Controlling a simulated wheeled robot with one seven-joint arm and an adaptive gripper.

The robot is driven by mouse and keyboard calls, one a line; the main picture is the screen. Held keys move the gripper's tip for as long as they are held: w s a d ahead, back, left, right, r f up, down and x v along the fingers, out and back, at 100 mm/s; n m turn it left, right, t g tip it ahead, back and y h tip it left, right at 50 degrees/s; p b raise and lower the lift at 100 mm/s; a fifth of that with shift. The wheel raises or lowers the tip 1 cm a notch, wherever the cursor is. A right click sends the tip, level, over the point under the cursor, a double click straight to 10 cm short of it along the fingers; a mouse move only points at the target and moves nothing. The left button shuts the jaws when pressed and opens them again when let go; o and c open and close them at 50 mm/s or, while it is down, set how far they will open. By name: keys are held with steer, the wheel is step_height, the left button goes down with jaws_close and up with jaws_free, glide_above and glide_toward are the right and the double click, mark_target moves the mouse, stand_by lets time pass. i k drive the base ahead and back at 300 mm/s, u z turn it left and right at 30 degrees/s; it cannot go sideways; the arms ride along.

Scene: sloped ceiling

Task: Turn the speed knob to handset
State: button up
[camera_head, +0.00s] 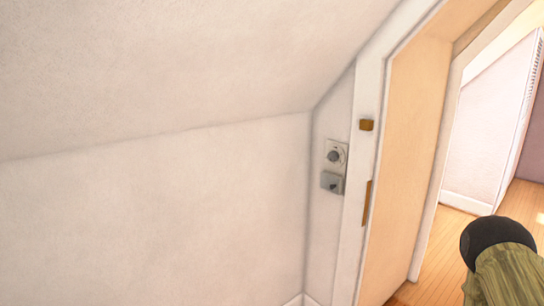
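A round grey knob (334,156) sits on a pale plate on the narrow wall beside the door frame, right of centre. Just below it is a grey box (332,183) with a small dark mark on its front. Any labels are too small to read, so I cannot tell the knob's setting or which of the two is the speed knob. My gripper is not clearly visible. Nothing is touching either control.
A white door frame (376,75) with brass-coloured fittings (366,125) stands right of the controls. The wooden doorway opens onto a wooden floor (440,245). The sloped ceiling (180,60) comes down low. A black-and-olive rounded part fills the bottom right corner.

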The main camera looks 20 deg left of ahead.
mark_target(333, 155)
steer(key=u, duration=0.15)
steer(key=k, duration=0.3)
steer(key=u, duration=0.4)
steer(key=i, duration=0.8)
steer(key=u, duration=0.6)
